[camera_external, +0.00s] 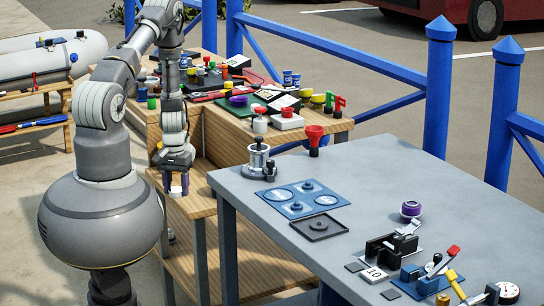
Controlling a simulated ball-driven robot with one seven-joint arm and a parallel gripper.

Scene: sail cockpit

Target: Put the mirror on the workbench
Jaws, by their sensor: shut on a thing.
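My gripper (178,190) points down over the low front shelf of the wooden bench (200,206), left of the grey-topped table (240,185). Its dark purple fingers are shut on a small pale thing (177,189), mostly hidden between them. Whether this is the mirror I cannot tell, and no other thing is clearly a mirror. Whether the pale thing touches the shelf is also unclear. Either the wooden bench or the grey table could be the workbench.
The table holds a blue plate (298,199), a dark square tray (320,227) and clamps at the right. Its front left is clear. Blue railings (330,55) run behind.

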